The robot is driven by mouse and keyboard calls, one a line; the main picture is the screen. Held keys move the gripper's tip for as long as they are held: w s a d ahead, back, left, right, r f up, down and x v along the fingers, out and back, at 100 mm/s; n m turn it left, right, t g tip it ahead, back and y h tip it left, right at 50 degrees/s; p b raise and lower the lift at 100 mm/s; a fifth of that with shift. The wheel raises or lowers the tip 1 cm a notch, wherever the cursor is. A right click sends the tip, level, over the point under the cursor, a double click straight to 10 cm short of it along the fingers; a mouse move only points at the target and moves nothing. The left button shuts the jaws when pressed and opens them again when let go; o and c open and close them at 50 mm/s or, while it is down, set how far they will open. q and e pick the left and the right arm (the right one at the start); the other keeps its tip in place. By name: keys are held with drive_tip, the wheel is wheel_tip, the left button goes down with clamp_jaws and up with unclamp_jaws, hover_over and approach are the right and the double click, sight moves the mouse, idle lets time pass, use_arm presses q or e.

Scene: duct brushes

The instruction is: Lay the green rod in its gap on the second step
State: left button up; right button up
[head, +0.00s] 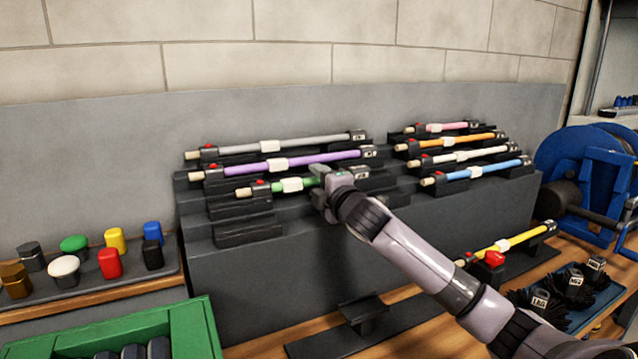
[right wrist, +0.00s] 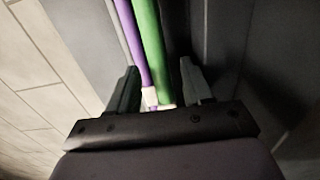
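The green rod (head: 308,183) lies along a step of the grey stepped rack, in front of the purple rod (head: 315,159). Its left end, with a dark block and red knob, sits at a black holder (head: 240,207); my gripper covers part of its right side. My right gripper (head: 326,190) is over the right part of the green rod. In the right wrist view its fingers (right wrist: 160,92) stand apart, with the green rod (right wrist: 148,45) and the purple rod (right wrist: 131,45) showing between them. Contact is not clear. My left gripper is out of view.
A grey rod (head: 300,142) lies above the purple one. Pink, orange, white and blue rods (head: 480,170) fill the right steps. The lowest left holder (head: 248,232) is bare. A yellow rod (head: 510,242) lies lower right. A green crate (head: 195,325) and coloured caps stand left.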

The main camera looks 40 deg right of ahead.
drive_tip(key=b+v, duration=0.1)
drive_tip(key=v, duration=0.4)
drive_tip(key=shift+s+f, duration=0.1)
drive_tip(key=shift+s, duration=0.05)
drive_tip(key=shift+v, duration=0.95)
